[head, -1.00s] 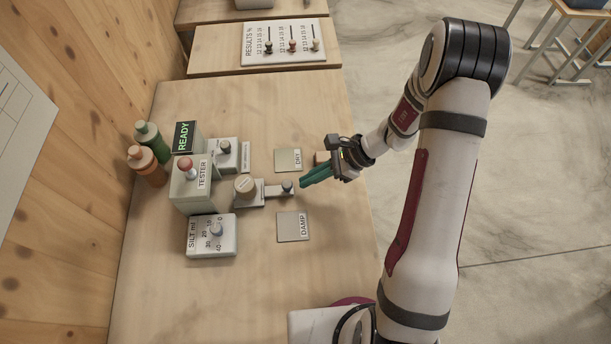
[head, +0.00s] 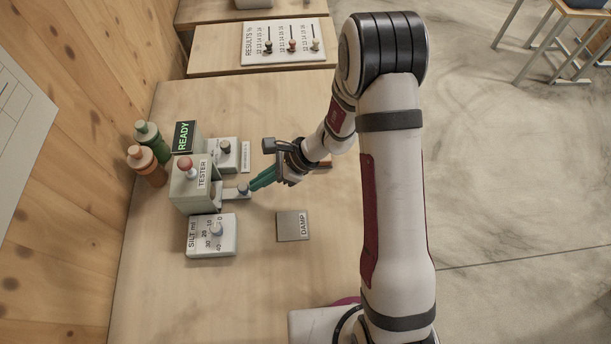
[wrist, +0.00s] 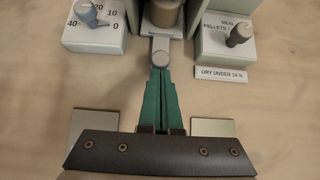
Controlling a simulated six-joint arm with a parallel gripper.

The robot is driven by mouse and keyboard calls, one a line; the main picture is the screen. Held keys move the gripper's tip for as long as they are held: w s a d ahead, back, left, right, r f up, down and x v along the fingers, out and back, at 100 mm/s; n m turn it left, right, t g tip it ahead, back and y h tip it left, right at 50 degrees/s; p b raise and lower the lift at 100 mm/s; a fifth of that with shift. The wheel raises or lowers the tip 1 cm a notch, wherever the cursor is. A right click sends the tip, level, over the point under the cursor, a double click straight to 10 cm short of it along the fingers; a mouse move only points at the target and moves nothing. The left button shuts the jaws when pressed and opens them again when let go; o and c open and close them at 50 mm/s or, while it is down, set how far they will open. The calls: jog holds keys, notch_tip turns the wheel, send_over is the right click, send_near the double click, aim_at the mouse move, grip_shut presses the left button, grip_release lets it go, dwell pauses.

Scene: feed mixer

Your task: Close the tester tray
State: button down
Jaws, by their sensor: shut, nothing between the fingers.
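The tester (head: 190,188) is a grey-green box with a red-topped button, and its screen (head: 185,136) reads READY. The tester tray (head: 229,194) is mostly inside the box, with its front end and round grey knob (head: 243,188) still sticking out. In the wrist view the tray (wrist: 160,45) runs into the tester's opening, with a brown round sample pot (wrist: 165,14) at the opening. My gripper (head: 254,185) has green fingers, shut and empty. Its tips (wrist: 160,72) are at the near side of the tray knob (wrist: 160,59) and appear to touch it.
The silt dial box (head: 211,238) and the pellet dial box (head: 224,154) flank the tester. Two bottles (head: 147,160) stand behind it. A DAMP plate (head: 293,226) lies at the front right. The results board (head: 284,43) is at the far end.

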jog(key=shift+a, duration=0.45)
jog(key=d, duration=0.5)
jog(key=shift+w, duration=0.1)
jog(key=v, duration=1)
jog(key=s+a+r+n+g+h, duration=0.1)
jog(key=s+r+n+h, duration=0.2)
jog(key=s+r+n, duration=0.6)
jog(key=s+d+r+n+h, duration=0.1)
jog(key=s+h, duration=0.1)
jog(key=s, duration=0.4)
jog(key=s+d+r+n+h, duration=0.2)
jog(key=s, duration=0.4)
jog(key=shift+s+d+t, duration=0.2)
jog(key=shift+d+t, duration=0.1)
jog(key=shift+t, duration=0.1)
jog(key=shift+r, duration=0.1)
